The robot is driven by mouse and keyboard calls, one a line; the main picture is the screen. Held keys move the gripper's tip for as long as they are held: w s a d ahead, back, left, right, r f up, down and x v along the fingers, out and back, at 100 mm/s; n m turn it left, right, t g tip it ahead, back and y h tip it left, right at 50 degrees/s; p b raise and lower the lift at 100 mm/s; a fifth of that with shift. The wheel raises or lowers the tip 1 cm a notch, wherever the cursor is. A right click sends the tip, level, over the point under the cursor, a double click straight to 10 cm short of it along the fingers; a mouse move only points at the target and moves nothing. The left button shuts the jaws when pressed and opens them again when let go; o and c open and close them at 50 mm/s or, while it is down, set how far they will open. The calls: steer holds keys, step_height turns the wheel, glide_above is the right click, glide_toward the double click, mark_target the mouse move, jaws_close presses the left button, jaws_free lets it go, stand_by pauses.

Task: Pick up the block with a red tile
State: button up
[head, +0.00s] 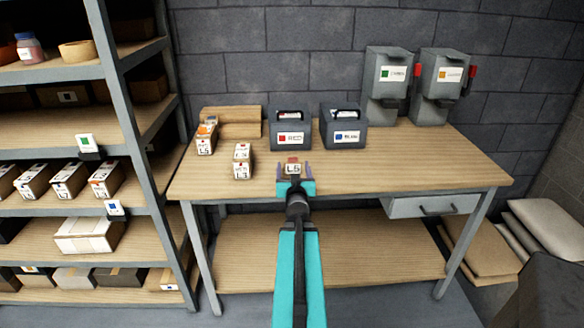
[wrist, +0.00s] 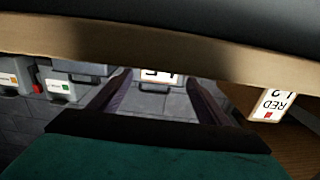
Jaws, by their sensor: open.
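In the head view, a small block (head: 293,168) with a white label reading L5 stands near the front of the workbench. My gripper (head: 293,171) is open, with one finger on each side of this block; I cannot tell whether they touch it. The block's upper face looks reddish-brown. In the wrist view, which is upside down, a white label shows between the fingers of my gripper (wrist: 158,90), partly hidden. A block with white labels (head: 242,162) stands left of my gripper.
A third block (head: 206,138) stands farther left. Behind are a grey bin with a red-marked label (head: 291,139) and one with a blue-marked label (head: 345,138). A shelf unit (head: 120,95) borders the workbench (head: 400,170) on the left. The bench's right side is clear.

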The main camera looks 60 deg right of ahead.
mark_target(293, 164)
steer(key=shift+p+x, duration=0.55)
steer(key=shift+x, duration=1.8)
steer(key=shift+s+r, duration=0.1)
steer(key=c, duration=1.2)
steer(key=shift+o, duration=0.2)
steer(key=shift+r, duration=0.1)
